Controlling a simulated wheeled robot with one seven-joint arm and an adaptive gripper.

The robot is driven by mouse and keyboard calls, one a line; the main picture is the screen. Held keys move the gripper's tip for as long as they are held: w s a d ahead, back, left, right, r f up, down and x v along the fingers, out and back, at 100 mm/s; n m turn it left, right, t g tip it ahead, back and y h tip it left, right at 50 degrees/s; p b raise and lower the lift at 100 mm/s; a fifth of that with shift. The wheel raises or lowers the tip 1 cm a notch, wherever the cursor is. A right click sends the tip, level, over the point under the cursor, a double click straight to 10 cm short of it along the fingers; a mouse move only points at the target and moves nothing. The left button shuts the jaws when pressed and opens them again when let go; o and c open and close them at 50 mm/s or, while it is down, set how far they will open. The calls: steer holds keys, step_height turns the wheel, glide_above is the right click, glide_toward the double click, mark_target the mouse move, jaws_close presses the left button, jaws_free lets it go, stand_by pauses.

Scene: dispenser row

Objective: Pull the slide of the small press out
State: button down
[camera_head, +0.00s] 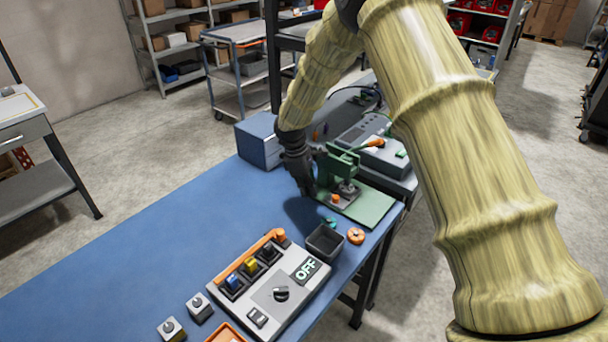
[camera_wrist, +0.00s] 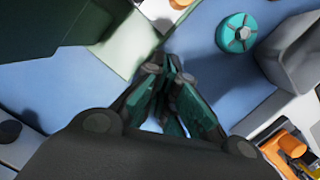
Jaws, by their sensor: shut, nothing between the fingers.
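The small press (camera_head: 342,162) is green and stands on a green base plate (camera_head: 372,208) near the right end of the blue table. Its slide (camera_head: 345,197) appears as a grey plate at the foot of the press, with a small orange knob (camera_head: 334,198) at its front. My gripper (camera_head: 307,190) is low at the left side of the press, pointing down, shut and empty. In the wrist view my gripper's fingers (camera_wrist: 172,72) are together over blue table, beside the green plate's corner. The grey slide (camera_wrist: 158,12) and part of its orange knob show at the top edge, apart from the fingers.
A dark open bin (camera_head: 325,242), a teal round piece (camera_wrist: 238,34) and an orange ring (camera_head: 355,236) are in front of the press. A control box (camera_head: 272,290) marked OFF is nearer. A blue-grey box (camera_head: 258,142) stands behind my gripper. The table's left part is clear.

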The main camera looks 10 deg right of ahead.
steer(key=d, duration=0.1)
steer(key=s+d+p, duration=0.1)
steer(key=d, duration=0.1)
steer(key=shift+s+d+f+p, duration=0.1)
steer(key=shift+s+d+p, duration=0.1)
steer(key=shift+s+p, duration=0.1)
steer(key=shift+d+f, duration=0.15)
steer(key=shift+f, duration=0.05)
steer(key=shift+s+d+r, duration=0.1)
steer(key=shift+s, duration=0.1)
